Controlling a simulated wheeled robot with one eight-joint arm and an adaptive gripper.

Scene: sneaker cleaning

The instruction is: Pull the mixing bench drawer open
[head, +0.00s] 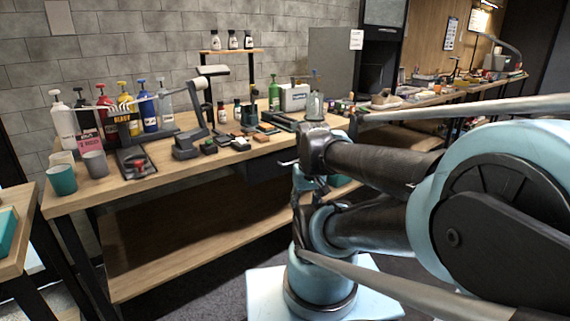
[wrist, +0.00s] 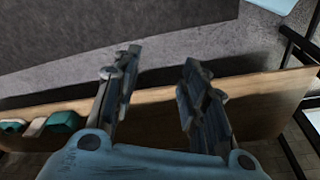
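The mixing bench (head: 118,193) is a long wooden table with black legs against the grey block wall. Its dark drawer (head: 266,167) hangs under the table top, with a pale handle (head: 288,163) at its front. The drawer looks shut, though my arm hides its right part. In the wrist view my gripper (wrist: 158,68) is open, with its two dark fingers apart and nothing between them. The drawer and handle cannot be made out there. In the head view my arm stands just right of the drawer, and my fingertips cannot be clearly told apart.
Several pump bottles (head: 150,113), cups (head: 62,179) and a dark lamp-like stand (head: 188,143) are on the bench top. A lower wooden shelf (head: 170,245) runs beneath it. A side table (head: 18,240) stands at the left edge. Dark floor lies in front.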

